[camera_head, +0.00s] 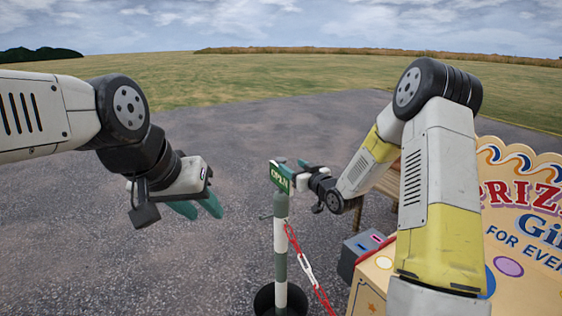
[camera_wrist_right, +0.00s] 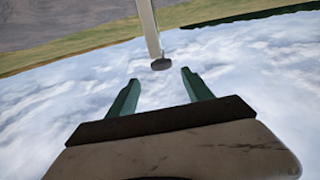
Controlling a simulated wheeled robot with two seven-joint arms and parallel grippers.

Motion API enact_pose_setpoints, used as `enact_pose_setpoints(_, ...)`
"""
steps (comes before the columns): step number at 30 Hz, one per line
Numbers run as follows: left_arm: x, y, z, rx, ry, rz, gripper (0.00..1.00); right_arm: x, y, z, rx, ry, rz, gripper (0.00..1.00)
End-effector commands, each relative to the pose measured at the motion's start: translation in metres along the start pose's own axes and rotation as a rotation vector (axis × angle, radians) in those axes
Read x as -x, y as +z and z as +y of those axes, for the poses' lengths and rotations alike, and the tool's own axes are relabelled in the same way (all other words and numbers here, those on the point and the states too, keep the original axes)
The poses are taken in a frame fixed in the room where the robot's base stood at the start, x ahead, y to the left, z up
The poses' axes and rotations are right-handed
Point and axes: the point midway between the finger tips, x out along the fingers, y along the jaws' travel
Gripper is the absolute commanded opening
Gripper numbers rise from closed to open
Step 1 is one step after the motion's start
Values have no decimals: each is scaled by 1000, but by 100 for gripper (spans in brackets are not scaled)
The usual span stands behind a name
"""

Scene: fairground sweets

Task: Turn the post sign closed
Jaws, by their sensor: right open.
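The post sign (camera_head: 280,177) is a small green plate with pale lettering that reads OPEN. It sits on top of a green and white banded post (camera_head: 280,236) in the middle of the head view. My right gripper (camera_head: 301,168) is just right of the sign, its tips partly hidden; contact cannot be told. In the right wrist view its two green fingers (camera_wrist_right: 161,78) are apart with nothing between them. A pale post-like shape with a dark end (camera_wrist_right: 161,64) shows just beyond them. My left gripper (camera_head: 197,209) is open and empty, left of the post.
A red and white chain (camera_head: 305,262) hangs from the post down to the right. A prize stall (camera_head: 525,285) with a bright sign board and a grey box (camera_head: 360,250) stand at right. Grey tarmac left of the post is clear.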

Motion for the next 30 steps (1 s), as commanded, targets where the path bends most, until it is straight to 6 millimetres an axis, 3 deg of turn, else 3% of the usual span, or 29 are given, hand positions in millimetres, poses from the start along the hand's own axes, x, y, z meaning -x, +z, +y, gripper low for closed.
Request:
enact_pose_setpoints(7, 0, 0, 0, 0, 0, 0, 36, -15, 5, -3, -14, -14, 45, 59)
enact_pose_setpoints(18, 0, 0, 0, 0, 0, 0, 36, -70, 2, -4, -14, -13, 43, 59)
enact_pose_setpoints(30, 0, 0, 0, 0, 0, 0, 36, -81, 2, -4, -14, -13, 41, 59)
